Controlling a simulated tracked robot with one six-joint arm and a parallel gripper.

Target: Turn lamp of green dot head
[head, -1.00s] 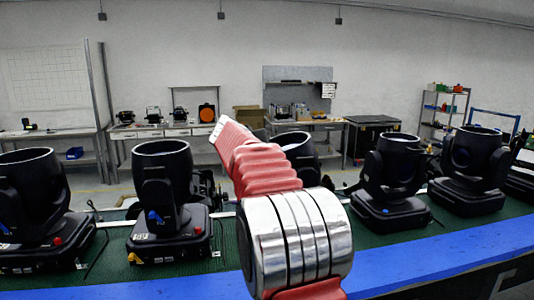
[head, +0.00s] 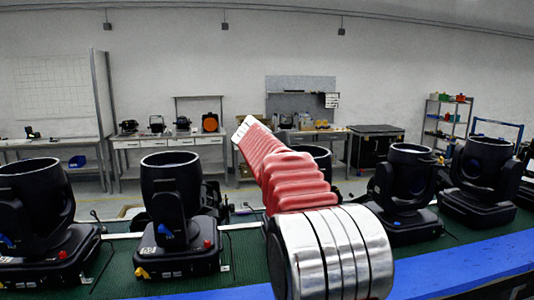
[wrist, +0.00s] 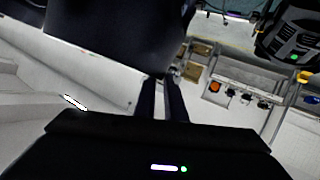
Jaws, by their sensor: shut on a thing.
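In the wrist view, my gripper (wrist: 162,98) shows as two dark, nearly parallel fingers. They are shut at the lower edge of a large black lamp can (wrist: 110,35); the exact contact is hard to see. A black unit with a green dot (wrist: 294,57) and vents shows at the upper right; whether it belongs to the same head is unclear. In the head view, a lamp can (head: 320,158) in the middle is mostly hidden behind my red and silver arm, and my fingers are not visible there. No green dot shows in the head view.
Black moving heads stand in a row on a green mat (head: 120,276), with two on the left (head: 172,205) (head: 38,215) and others on the right (head: 408,185) (head: 480,175). A blue edge strip (head: 450,262) runs in front. Benches (head: 165,141) and a shelf line the back.

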